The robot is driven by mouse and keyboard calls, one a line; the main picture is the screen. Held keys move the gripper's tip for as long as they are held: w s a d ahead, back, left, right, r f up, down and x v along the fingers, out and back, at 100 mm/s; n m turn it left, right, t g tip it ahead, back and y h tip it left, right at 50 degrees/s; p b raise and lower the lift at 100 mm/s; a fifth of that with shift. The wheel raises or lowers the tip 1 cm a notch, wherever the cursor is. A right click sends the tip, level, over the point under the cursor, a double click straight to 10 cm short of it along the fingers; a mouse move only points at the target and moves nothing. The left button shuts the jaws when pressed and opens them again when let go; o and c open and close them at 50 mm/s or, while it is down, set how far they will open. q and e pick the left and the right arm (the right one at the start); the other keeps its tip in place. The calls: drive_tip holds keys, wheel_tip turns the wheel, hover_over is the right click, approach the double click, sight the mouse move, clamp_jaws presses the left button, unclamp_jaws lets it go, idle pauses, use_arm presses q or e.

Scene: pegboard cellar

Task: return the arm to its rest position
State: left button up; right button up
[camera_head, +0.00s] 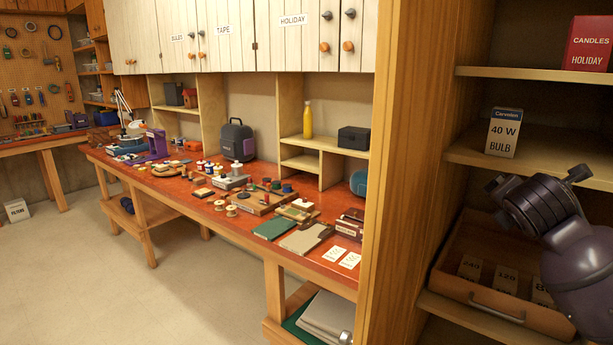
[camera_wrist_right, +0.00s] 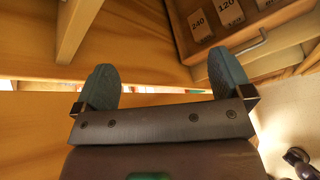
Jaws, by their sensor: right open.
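My right gripper (camera_wrist_right: 166,84) is open in the wrist view. Its two teal-grey fingers are spread wide and nothing is between them. It hangs near wooden panels and a shelf edge, apart from the wooden drawer (camera_wrist_right: 270,40) at the upper right of that view. In the head view a dark purple-grey part of my right arm (camera_head: 585,265) fills the lower right, in front of the shelves and over the right part of the drawer (camera_head: 482,304). The fingers cannot be made out there. My left gripper is not in view.
The drawer holds numbered packets and has a metal handle. Above are a bulb box (camera_head: 503,133) and a red candles box (camera_head: 588,44) on shelves. A thick wooden upright (camera_head: 415,150) separates them from the cluttered red workbench (camera_head: 205,210). Open floor (camera_head: 110,270) lies at left.

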drive_tip(key=s+a+f+m+g+y, duration=0.1)
drive_tip(key=s+a+f+m, duration=0.2)
drive_tip(key=s+f, duration=0.35)
drive_tip(key=s+a+f+m+g+y, duration=0.1)
drive_tip(key=s+a+f+m+g, duration=0.15)
drive_tip(key=f, duration=0.75)
drive_tip(key=s+a+f+m+g+y, duration=0.1)
drive_tip(key=s+a+f+m+y, duration=0.1)
drive_tip(key=s+f+m, duration=0.35)
drive_tip(key=s+a+f+m+g+y, duration=0.1)
drive_tip(key=s+a+f+m, duration=0.1)
drive_tip(key=s+f+m, duration=0.35)
drive_tip(key=s+a+f+m+g, duration=0.1)
drive_tip(key=s+a+f+m, duration=0.15)
drive_tip(key=s, duration=0.55)
drive_tip(key=s+a+f+m+g+y, duration=0.1)
drive_tip(key=s+a+f+m, duration=0.15)
drive_tip(key=s, duration=0.45)
drive_tip(key=w+f+t, duration=0.8)
drive_tip(key=f, duration=0.3)
drive_tip(key=shift+d+f+y, duration=0.15)
drive_tip(key=shift+y, duration=0.15)
